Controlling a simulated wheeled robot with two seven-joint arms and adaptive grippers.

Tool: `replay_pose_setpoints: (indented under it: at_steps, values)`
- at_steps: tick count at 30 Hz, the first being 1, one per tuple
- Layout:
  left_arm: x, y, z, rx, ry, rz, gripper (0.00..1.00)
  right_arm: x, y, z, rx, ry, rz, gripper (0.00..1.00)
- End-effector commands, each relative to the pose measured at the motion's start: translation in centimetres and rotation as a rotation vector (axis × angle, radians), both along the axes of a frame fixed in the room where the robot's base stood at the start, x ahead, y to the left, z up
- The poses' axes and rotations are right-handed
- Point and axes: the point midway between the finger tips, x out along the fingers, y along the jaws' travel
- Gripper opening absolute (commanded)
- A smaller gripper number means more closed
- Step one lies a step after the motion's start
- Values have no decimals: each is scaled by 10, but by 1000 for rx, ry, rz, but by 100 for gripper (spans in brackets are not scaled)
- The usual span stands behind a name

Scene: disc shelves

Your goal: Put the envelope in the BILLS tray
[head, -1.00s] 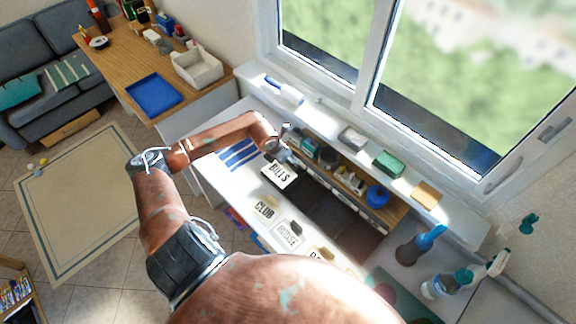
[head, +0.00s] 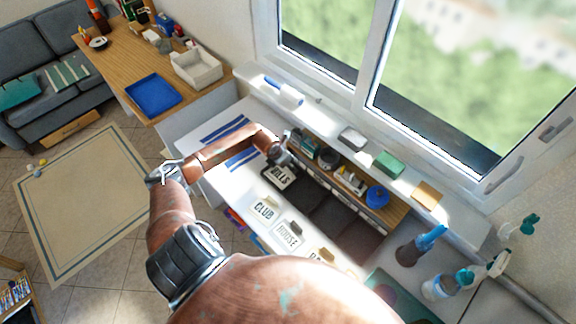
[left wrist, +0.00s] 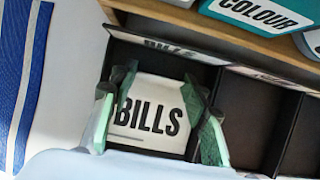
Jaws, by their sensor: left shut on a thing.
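The white envelope marked BILLS (head: 281,178) is at the left end of a row of dark trays. In the left wrist view the envelope (left wrist: 150,122) lies between the two green-padded fingers of my left gripper (left wrist: 157,100), which is shut on it. My left gripper (head: 283,160) also shows in the head view. The dark BILLS tray (left wrist: 143,56) has its label on the back rim, partly cut by the angle. The envelope appears low within this compartment; whether it touches the floor is unclear. My right gripper is not in view.
Cards marked CLUB (head: 264,211) and HOUSE (head: 288,235) lie on the white desk in front of the trays. A wooden shelf with a blue round container (head: 377,196) runs behind the trays. The dark compartments (head: 328,217) to the right look empty.

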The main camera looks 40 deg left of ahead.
Motion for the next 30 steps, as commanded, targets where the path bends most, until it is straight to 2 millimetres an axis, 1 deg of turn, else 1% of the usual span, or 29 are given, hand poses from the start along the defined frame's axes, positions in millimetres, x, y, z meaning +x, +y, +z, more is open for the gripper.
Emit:
replay_pose_setpoints:
  at_steps: [1,2,9,16,20,23,30]
  values:
    - [0,0,-3,0,1,0,33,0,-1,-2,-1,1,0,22]
    - [0,0,-2,0,1,0,44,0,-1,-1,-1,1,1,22]
    - [0,0,-1,0,1,0,60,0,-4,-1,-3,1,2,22]
    - [0,0,-1,0,0,0,60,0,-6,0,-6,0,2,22]
    - [-1,1,5,1,-1,-1,60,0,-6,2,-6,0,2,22]
    - [-7,2,18,2,0,0,60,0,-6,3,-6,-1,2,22]
    - [-27,4,64,4,1,-2,60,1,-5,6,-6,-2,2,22]
